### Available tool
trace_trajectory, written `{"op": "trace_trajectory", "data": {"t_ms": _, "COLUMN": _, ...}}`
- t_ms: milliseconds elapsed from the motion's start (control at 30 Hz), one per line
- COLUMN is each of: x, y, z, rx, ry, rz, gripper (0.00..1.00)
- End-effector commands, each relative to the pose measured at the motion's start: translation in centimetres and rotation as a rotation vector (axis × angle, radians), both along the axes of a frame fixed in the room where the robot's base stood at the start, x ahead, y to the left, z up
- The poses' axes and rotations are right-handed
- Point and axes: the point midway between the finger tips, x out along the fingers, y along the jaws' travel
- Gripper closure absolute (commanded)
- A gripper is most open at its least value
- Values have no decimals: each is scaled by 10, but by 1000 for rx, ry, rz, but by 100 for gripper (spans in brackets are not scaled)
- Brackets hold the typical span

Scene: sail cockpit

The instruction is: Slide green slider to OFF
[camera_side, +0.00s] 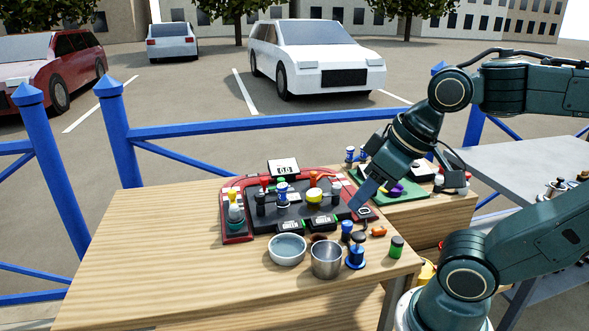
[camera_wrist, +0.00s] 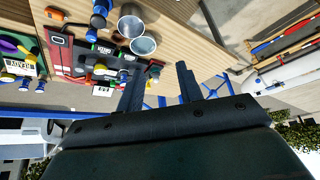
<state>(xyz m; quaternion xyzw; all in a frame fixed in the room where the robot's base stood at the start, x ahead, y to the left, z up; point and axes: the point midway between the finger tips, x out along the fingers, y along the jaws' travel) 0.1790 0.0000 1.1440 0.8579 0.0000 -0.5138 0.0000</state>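The red and black control panel (camera_side: 236,238) lies on the wooden table in the side view. Small dark modules with green edges and white lettering sit at its front, one being the front module (camera_side: 322,222). I cannot tell which green part is the slider, and no OFF mark is readable. The panel (camera_wrist: 60,50) shows upside down at the upper left of the wrist view. My gripper (camera_side: 402,198) is above the panel's right end, with one finger hiding part of that area.
A light bowl (camera_side: 287,250) and a metal cup (camera_side: 326,260) stand in front of the panel. A blue spool-like piece (camera_side: 355,256) and a green-topped cylinder (camera_side: 396,247) stand nearby. A green board (camera_side: 400,198) lies behind my gripper. The table's left side is clear.

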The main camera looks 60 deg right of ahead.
Motion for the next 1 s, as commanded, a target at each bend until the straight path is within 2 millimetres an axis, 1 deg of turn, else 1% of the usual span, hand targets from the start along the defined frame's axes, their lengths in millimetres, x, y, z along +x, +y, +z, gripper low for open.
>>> {"op": "trace_trajectory", "data": {"t_ms": 67, "x": 0, "y": 0, "z": 0, "rx": 0, "ry": 0, "rz": 0, "gripper": 64}}
{"op": "trace_trajectory", "data": {"t_ms": 100, "x": 0, "y": 0, "z": 0, "rx": 0, "ry": 0, "rz": 0, "gripper": 58}}
{"op": "trace_trajectory", "data": {"t_ms": 133, "x": 0, "y": 0, "z": 0, "rx": 0, "ry": 0, "rz": 0, "gripper": 55}}
{"op": "trace_trajectory", "data": {"t_ms": 333, "x": 7, "y": -2, "z": 4, "rx": -3, "ry": 4, "rz": -1, "gripper": 55}}
{"op": "trace_trajectory", "data": {"t_ms": 467, "x": 21, "y": -5, "z": 10, "rx": -7, "ry": 11, "rz": -4, "gripper": 55}}
{"op": "trace_trajectory", "data": {"t_ms": 567, "x": 38, "y": -9, "z": 16, "rx": -11, "ry": 20, "rz": -3, "gripper": 55}}
{"op": "trace_trajectory", "data": {"t_ms": 767, "x": 80, "y": -25, "z": 29, "rx": -20, "ry": 35, "rz": -3, "gripper": 55}}
{"op": "trace_trajectory", "data": {"t_ms": 1000, "x": 133, "y": -54, "z": 33, "rx": -26, "ry": 56, "rz": -2, "gripper": 55}}
